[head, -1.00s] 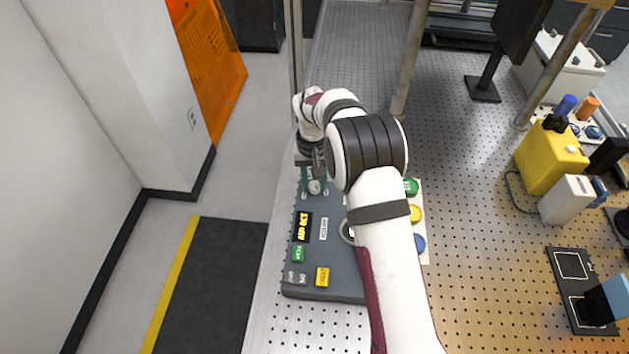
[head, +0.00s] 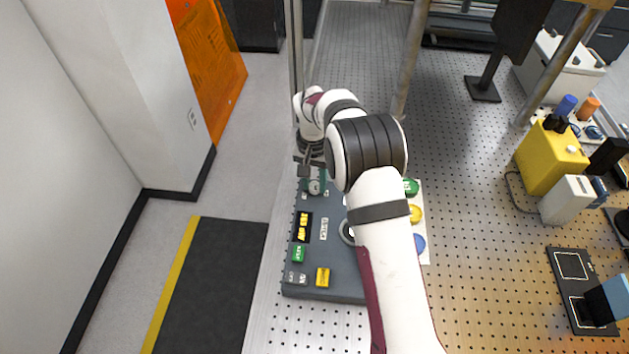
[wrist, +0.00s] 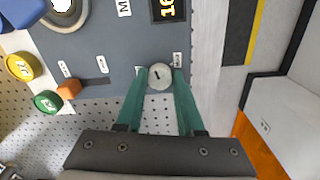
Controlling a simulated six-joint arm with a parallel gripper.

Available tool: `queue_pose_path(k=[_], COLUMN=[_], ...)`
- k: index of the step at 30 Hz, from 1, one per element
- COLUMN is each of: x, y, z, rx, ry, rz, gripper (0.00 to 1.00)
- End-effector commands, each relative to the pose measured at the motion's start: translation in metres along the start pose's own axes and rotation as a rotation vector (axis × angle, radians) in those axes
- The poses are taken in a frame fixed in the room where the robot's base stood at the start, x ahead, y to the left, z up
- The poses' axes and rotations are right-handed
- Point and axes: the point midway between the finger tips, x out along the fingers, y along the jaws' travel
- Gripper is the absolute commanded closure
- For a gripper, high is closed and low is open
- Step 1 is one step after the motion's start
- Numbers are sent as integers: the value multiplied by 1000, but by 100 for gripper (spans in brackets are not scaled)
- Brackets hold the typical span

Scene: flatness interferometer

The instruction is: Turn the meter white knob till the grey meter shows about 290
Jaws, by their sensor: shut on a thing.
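The white knob (head: 315,187) is at the far end of the grey meter (head: 335,285). In the wrist view, the knob (wrist: 160,76) is round and pale with a dark mark on its face. My gripper (wrist: 160,82) has its two green fingers shut on the knob's sides; in the head view, the gripper (head: 314,183) is over the meter's far end. The meter's display (head: 303,227) has yellow digits too small to read there. In the wrist view, the display (wrist: 168,8) is cut off by the top edge and shows digits starting with 16.
A green button (head: 298,254) and a yellow button (head: 322,277) are on the meter's near part. Green, yellow and blue round buttons (head: 416,214) are on a pale panel to its right, partly behind my arm. A metal post (head: 297,60) stands just behind my gripper.

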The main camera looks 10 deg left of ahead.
Motion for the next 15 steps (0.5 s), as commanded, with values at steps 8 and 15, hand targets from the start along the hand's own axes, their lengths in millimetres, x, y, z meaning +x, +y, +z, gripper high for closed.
queue_pose_path(k=[8,15], x=[-1,0], y=[0,0], z=[0,0], rx=[-1,-1], ry=[1,1], rz=[-1,0], gripper=[40,33])
